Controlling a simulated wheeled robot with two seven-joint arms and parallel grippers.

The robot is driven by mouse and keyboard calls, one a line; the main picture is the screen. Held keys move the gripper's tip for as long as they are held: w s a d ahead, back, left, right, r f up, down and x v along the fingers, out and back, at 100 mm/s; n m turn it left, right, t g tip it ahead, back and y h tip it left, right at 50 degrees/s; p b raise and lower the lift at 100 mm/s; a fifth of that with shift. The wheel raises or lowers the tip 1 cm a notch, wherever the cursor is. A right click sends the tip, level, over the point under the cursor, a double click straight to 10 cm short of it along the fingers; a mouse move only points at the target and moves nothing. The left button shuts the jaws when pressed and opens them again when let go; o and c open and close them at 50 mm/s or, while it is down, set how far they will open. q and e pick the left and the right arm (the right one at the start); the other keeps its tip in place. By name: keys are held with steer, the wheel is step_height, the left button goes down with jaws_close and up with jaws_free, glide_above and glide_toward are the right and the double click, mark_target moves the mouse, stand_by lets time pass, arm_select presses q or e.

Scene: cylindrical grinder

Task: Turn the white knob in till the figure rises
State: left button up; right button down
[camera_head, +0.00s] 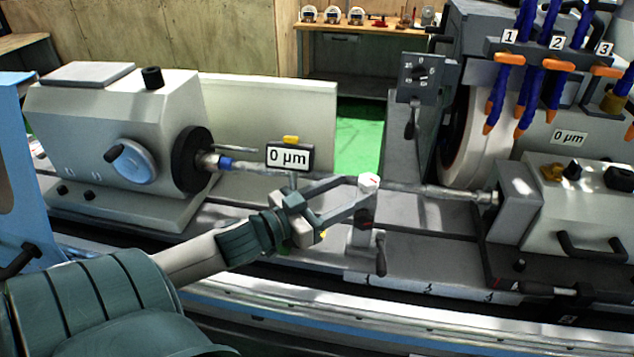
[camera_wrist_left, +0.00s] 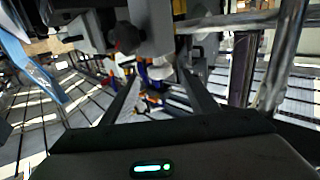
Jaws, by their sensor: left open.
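The white knob (camera_head: 369,183) sits on top of a small upright support near the middle of the head view. My left gripper (camera_head: 354,197) is open, its two fingers reaching right with their tips close to the knob. I cannot tell whether they touch it. In the left wrist view a pale round part, likely the knob (camera_wrist_left: 160,70), shows between the fingertips. The gauge display (camera_head: 289,157) reads 0 µm, above and behind my gripper. My right gripper is not in view.
A long shaft (camera_head: 400,187) runs between the left headstock (camera_head: 110,135) and the right tailstock (camera_head: 590,210). A dark lever (camera_head: 381,255) hangs below the knob's support. The grinding wheel (camera_head: 470,135) and blue-orange coolant nozzles (camera_head: 505,90) stand behind at right.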

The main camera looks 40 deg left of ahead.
arm_select(q)
steer(key=b+v, duration=0.2)
steer(key=v, duration=0.4)
steer(key=shift+s, duration=0.3)
steer(key=shift+a, duration=0.1)
